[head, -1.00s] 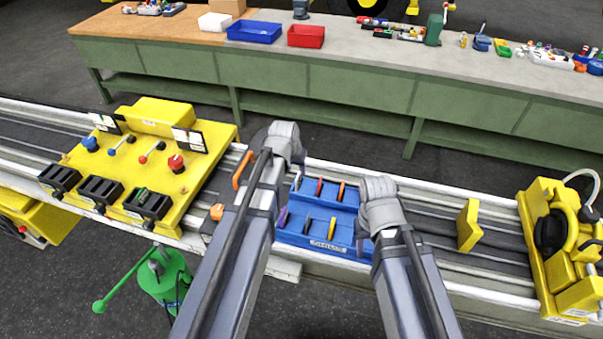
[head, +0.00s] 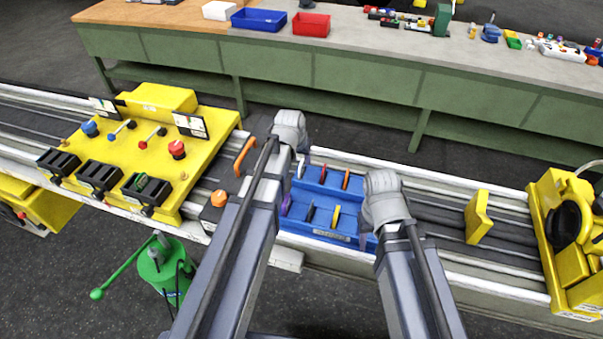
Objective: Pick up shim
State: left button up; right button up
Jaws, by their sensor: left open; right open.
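A blue tray (head: 333,237) lies on the rail bench and holds thin upright shims in two rows. The back row has a white shim (head: 301,169), a red shim (head: 323,174) and an orange shim (head: 346,179). The front row has a purple shim (head: 287,205), a black shim (head: 310,212) and a yellow-orange shim (head: 335,216). My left gripper (head: 291,132) is open at the tray's back left. My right gripper (head: 383,190) is open at its right edge. Their fingertips are mostly hidden; no shim is visibly held.
A yellow control panel (head: 150,150) stands left on the bench, with an orange handle (head: 244,157) nearby. A yellow plate (head: 478,217) and yellow machine (head: 570,235) are at right. A green stand (head: 165,270) is on the floor. A green workbench (head: 350,85) runs behind.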

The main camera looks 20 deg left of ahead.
aim_at(301, 163)
pick_arm(q)
jog(key=b+x, duration=0.2)
jog(key=x, duration=0.2)
jog(key=shift+s+a+b, duration=0.1)
jog(key=shift+b, duration=0.3)
jog(key=shift+r, duration=0.1)
grip_shut()
